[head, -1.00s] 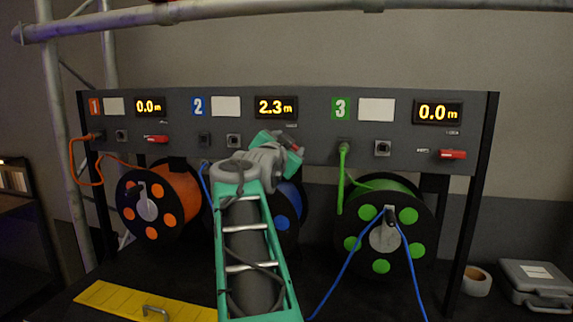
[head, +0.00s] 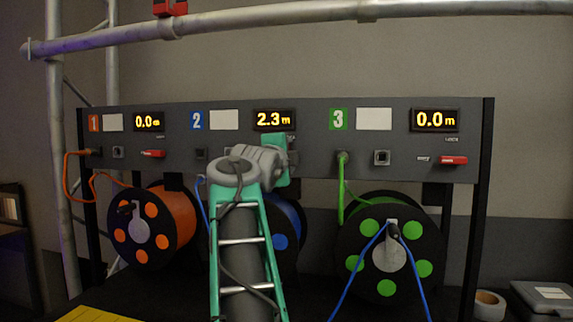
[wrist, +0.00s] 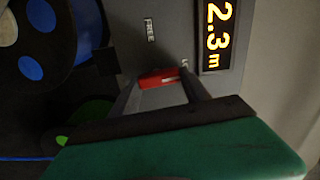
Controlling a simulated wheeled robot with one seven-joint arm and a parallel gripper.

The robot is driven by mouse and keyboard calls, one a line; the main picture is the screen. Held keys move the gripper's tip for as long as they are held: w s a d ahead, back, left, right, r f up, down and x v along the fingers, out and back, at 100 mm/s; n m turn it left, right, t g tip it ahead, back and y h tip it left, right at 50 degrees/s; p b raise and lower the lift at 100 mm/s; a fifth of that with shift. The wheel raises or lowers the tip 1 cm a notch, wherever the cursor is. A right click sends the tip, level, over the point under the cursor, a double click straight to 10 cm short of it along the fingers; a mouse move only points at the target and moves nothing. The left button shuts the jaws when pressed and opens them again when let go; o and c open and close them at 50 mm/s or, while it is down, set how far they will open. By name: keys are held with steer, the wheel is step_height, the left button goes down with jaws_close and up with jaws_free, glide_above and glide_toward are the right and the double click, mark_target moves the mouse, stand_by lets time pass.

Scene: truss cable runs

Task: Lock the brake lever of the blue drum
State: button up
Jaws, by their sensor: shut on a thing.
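The blue drum (head: 287,228) stands under panel section 2, partly hidden behind my arm. Its red brake lever (wrist: 158,76) shows in the wrist view between the fingers of my gripper (wrist: 163,90), which is shut on it. The lever lies lengthwise across the wrist picture, with its right end by a small, partly covered label near the display. The FREE label (wrist: 150,30) is off to the side of the lever. In the head view my wrist hides this lever and the fingers.
The grey panel (head: 320,155) carries the section 2 display (head: 273,119), reading 2.3 m. The orange drum (head: 157,226) is at left and the green drum (head: 390,250) at right, each under its own red lever. Blue cable hangs in front of the green drum. A scaffold tube crosses above.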

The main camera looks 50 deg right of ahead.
steer(key=shift+f+m+b, duration=0.1)
steer(key=shift+m+b, duration=0.2)
steer(key=shift+m, duration=0.2)
steer(key=shift+s, duration=0.1)
steer(key=o, duration=1.4)
steer(key=b+v, duration=0.1)
steer(key=v, duration=0.6)
steer(key=shift+s+a, duration=0.2)
steer(key=shift+a, duration=0.15)
